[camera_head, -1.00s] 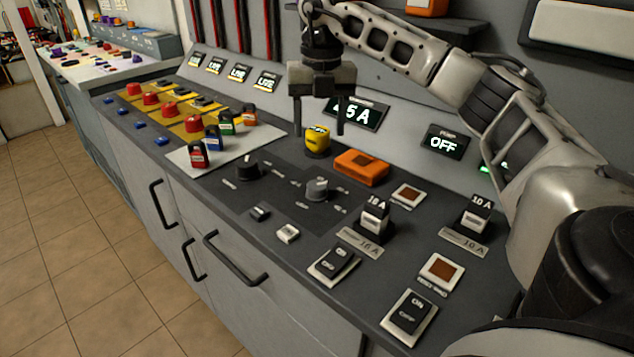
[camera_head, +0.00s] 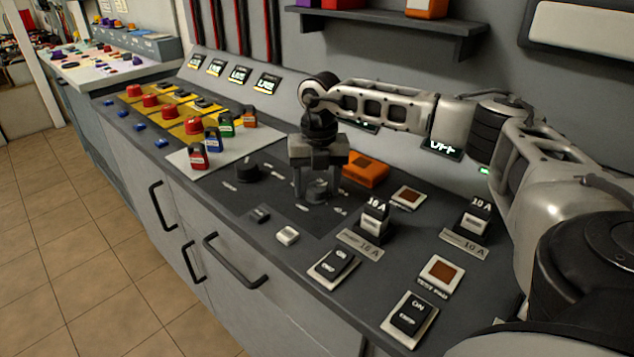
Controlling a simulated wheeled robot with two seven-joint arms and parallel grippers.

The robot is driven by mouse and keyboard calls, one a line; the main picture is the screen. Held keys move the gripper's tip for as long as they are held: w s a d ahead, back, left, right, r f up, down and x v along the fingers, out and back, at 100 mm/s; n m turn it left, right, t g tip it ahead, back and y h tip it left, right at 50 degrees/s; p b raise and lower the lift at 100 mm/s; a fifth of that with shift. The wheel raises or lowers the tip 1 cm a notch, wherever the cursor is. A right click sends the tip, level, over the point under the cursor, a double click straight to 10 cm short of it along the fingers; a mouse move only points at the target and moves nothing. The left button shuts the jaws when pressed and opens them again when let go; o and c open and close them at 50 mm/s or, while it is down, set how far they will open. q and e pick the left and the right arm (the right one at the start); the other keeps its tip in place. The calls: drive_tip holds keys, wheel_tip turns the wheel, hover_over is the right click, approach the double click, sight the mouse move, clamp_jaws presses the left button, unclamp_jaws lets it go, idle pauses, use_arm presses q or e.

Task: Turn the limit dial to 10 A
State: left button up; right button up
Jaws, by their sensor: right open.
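A grey dial (camera_head: 317,187) sits on the dark panel. Its surrounding labels are too small to read, so I cannot tell its setting. My right gripper (camera_head: 318,197) is open, pointing down, with one finger on each side of this dial in the picture; I cannot tell whether they touch it. A black dial (camera_head: 246,171) stands to the left, clear of the gripper. The display that read 5 A is now mostly hidden behind my right arm. My left gripper is not in view.
An orange box (camera_head: 365,168) lies close behind and right of the gripper. Several padlocks (camera_head: 199,154) stand on a white plate at left. A shelf (camera_head: 385,25) is above.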

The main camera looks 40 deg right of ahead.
drive_tip(key=c, duration=1)
drive_tip(key=shift+n, duration=0.3)
drive_tip(key=n+p, duration=0.1)
drive_tip(key=n, duration=0.3)
drive_tip(key=shift+r+p, duration=0.1)
drive_tip(key=shift+p, duration=0.2)
drive_tip(key=n+p, duration=0.1)
drive_tip(key=n, duration=0.4)
drive_tip(key=shift+a, duration=0.1)
drive_tip(key=n, duration=0.7)
drive_tip(key=shift+a+n, duration=0.1)
drive_tip(key=shift+n, duration=0.2)
drive_tip(key=n, duration=0.6)
drive_tip(key=shift+n, duration=0.3)
